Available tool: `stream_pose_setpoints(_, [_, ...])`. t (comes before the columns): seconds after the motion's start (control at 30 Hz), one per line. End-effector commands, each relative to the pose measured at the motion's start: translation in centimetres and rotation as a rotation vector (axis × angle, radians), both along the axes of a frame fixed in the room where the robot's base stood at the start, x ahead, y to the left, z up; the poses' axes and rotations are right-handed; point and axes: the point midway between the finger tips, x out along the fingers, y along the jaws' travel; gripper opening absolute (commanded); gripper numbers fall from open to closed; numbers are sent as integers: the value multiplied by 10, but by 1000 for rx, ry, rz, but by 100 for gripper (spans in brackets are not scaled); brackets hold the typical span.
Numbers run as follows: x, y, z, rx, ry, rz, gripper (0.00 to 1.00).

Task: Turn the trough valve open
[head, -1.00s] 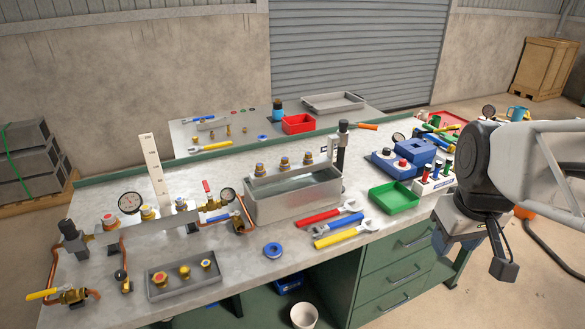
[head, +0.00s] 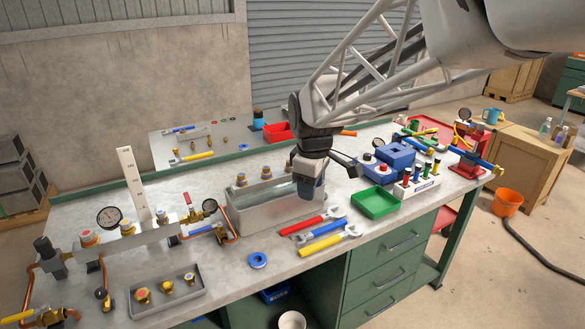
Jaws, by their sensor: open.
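The grey metal trough (head: 250,213) stands on the bench with several brass-topped fittings along its back. Left of it, a blue valve lever (head: 203,230) lies about level on the copper pipework by the trough's left end. A red valve lever (head: 188,200) stands upright just behind it. A yellow lever valve (head: 18,316) is at the lower left corner. None of these is visibly labelled as the trough valve. My gripper (head: 306,198) points down in front of the trough's right end, hiding part of it. It is open, well right of the levers, with its fingertips hard to make out.
A round gauge (head: 110,216) and a tall white scale (head: 132,183) stand on the left manifold. Red, blue and yellow wrenches (head: 325,243) lie in front of my gripper, beside a green tray (head: 375,202). A grey fittings tray (head: 150,302) sits front left.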

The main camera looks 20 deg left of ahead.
Motion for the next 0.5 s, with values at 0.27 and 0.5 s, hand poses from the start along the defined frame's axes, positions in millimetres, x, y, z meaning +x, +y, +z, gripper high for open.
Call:
stream_pose_setpoints(0.27, [16, 91, -27, -25, 17, 264, 44])
stream_pose_setpoints(0.5, [17, 172, -54, -45, 30, 491, 44])
